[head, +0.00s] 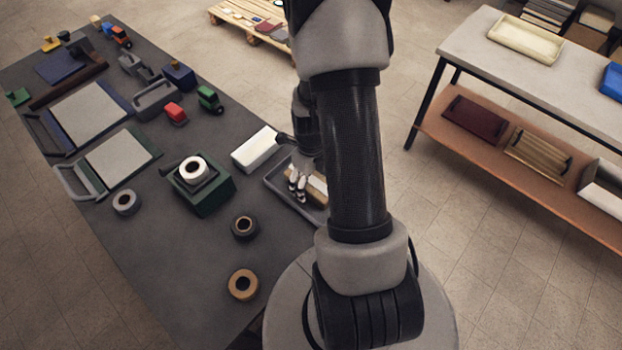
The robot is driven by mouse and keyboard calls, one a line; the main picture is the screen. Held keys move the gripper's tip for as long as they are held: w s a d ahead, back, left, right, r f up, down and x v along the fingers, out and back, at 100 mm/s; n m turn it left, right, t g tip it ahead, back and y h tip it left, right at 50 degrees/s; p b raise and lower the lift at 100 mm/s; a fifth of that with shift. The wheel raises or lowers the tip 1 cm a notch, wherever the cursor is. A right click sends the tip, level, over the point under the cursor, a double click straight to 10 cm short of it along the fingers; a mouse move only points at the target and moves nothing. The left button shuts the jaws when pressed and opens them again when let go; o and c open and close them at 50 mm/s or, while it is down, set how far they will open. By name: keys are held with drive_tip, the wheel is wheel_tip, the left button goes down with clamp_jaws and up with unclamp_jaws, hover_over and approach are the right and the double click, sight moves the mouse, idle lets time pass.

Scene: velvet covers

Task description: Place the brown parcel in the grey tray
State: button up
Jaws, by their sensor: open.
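The grey tray (281,199) lies on the dark table near its right edge, partly hidden behind my arm. A tan-brown block, which looks like the brown parcel (317,187), lies inside the tray. Its right end is hidden by my arm. My gripper (297,186) points down over the tray, at the left end of the parcel. Its fingers are open. I cannot tell whether they touch the parcel.
A white box (255,149) stands just behind the tray. A green box (200,188) with a white roll on top stands to the left. Tape rolls (243,285) lie nearer. Toy vehicles and flat boards fill the far left. A two-level bench (470,50) stands at the right.

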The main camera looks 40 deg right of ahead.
drive_tip(key=shift+r, duration=0.1)
drive_tip(key=w+a+r+n+t+p, duration=0.1)
drive_tip(key=a+r+n+p, duration=0.2)
drive_tip(key=r, duration=0.8)
drive_tip(key=a+r+n+p, duration=0.1)
drive_tip(key=a+r+n, duration=0.2)
drive_tip(key=r+n, duration=0.55)
drive_tip(key=s+a+r+n+t, duration=0.1)
drive_tip(key=s+a+r+n, duration=0.4)
drive_tip(key=n, duration=0.6)
drive_tip(key=s+a+r+n+t, duration=0.2)
drive_tip(key=s+a+r+n, duration=0.3)
drive_tip(key=a+r+n, duration=0.4)
drive_tip(key=shift+s+a+r+n+t, duration=0.15)
drive_tip(key=shift+r+n+t, duration=0.15)
drive_tip(key=shift+r+n, duration=1.15)
drive_tip(key=shift+f+n, duration=0.3)
